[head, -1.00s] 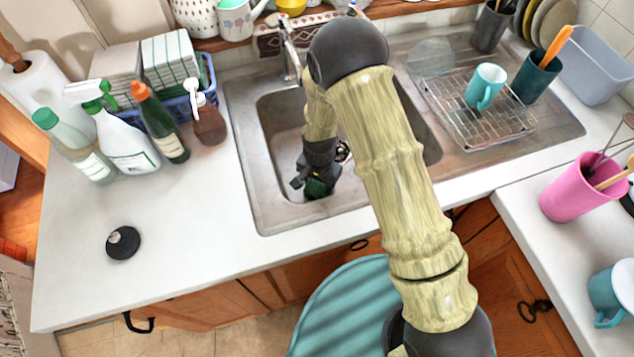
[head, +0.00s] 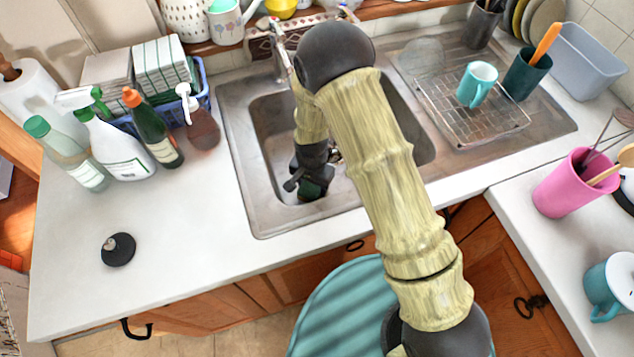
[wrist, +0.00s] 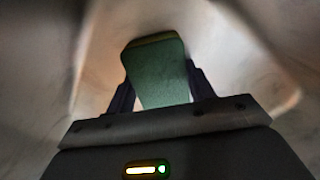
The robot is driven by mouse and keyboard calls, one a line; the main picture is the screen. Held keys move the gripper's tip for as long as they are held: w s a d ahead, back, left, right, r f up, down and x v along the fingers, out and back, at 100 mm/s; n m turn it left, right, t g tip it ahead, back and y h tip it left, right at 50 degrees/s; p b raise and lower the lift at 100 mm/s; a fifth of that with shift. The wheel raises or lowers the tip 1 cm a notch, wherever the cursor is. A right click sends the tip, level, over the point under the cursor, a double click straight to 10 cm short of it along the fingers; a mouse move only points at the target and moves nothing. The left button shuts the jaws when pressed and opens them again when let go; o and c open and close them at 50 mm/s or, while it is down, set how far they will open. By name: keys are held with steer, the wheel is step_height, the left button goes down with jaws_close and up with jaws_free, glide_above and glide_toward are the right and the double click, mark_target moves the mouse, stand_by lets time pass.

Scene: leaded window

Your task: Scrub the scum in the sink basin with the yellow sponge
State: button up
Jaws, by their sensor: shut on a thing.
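My gripper (head: 308,186) is down inside the sink basin (head: 267,130), near its front left part. It is shut on the sponge, which shows in the wrist view (wrist: 160,78) as a green block with a thin yellowish edge at its far end. In the head view only a small dark green bit of the sponge (head: 309,192) shows below the fingers. The pale basin surface is blurred and close around the sponge in the wrist view. I cannot make out the scum, nor whether the sponge touches the basin. My arm hides part of the basin.
The faucet (head: 279,48) stands behind the basin. A wire rack (head: 465,110) with a teal mug (head: 477,84) is on the right drainboard. Bottles, including a soap dispenser (head: 202,125), stand to the left.

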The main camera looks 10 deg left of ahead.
steer(key=shift+s+a+f, duration=0.15)
steer(key=shift+s+a, duration=0.05)
steer(key=shift+d, duration=0.1)
steer(key=shift+w+d, duration=0.3)
steer(key=shift+d, duration=0.15)
steer(key=shift+w+a+r, duration=0.2)
steer(key=shift+w+a, duration=0.1)
steer(key=shift+w, duration=0.25)
steer(key=shift+s, duration=0.15)
steer(key=shift+s+d+f, duration=0.1)
steer(key=shift+s+d, duration=0.45)
steer(key=shift+s, duration=0.3)
